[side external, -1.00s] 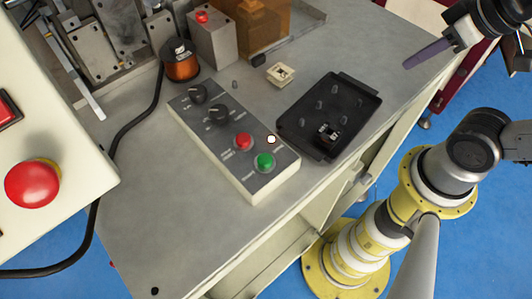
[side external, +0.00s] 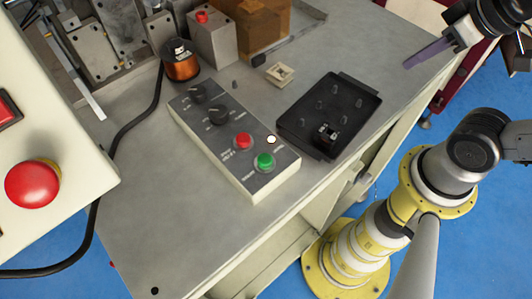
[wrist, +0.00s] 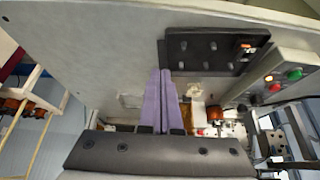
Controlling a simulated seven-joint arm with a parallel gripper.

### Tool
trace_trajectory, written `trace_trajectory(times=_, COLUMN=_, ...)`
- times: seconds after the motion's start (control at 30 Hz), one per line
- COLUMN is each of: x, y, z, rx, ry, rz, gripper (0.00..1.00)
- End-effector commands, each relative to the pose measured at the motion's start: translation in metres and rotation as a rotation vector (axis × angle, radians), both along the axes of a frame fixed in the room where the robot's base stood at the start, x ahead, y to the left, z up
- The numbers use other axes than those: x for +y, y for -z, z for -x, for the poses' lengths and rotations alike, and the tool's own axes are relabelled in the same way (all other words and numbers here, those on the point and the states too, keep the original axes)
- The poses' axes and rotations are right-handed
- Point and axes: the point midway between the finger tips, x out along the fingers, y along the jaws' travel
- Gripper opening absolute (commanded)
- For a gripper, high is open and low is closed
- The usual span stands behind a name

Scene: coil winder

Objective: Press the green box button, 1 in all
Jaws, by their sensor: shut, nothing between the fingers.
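The green button (side external: 264,161) sits on the near end of a grey control box (side external: 284,173) on the table. A red button (side external: 243,141) is beside it, and a small white lamp (side external: 271,139) is lit. In the wrist view the green button (wrist: 295,75) shows at the right. My gripper (side external: 408,66) is at the upper right of the side view, beyond the black tray and well apart from the box. Its purple fingers (wrist: 161,73) are together, with nothing between them.
A black tray (side external: 338,90) with small parts lies between the box and my gripper. A small cream part (side external: 280,75) and a copper coil (side external: 181,67) are behind the box. A large red button (side external: 33,184) is on a panel at left. The front tabletop is clear.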

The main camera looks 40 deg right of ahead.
Motion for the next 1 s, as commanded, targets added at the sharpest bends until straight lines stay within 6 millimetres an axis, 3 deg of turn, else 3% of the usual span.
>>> trace_trajectory(times=0.67, x=0.001, y=-0.001, z=-0.002, rx=-0.009, ry=0.001, rz=-0.003, gripper=0.0)
trace_trajectory(times=0.87, x=0.018, y=-0.026, z=-0.031, rx=-0.109, ry=0.011, rz=-0.101, gripper=0.0)
trace_trajectory(times=1.0, x=0.06, y=-0.05, z=-0.066, rx=-0.168, ry=-0.053, rz=-0.234, gripper=0.0)
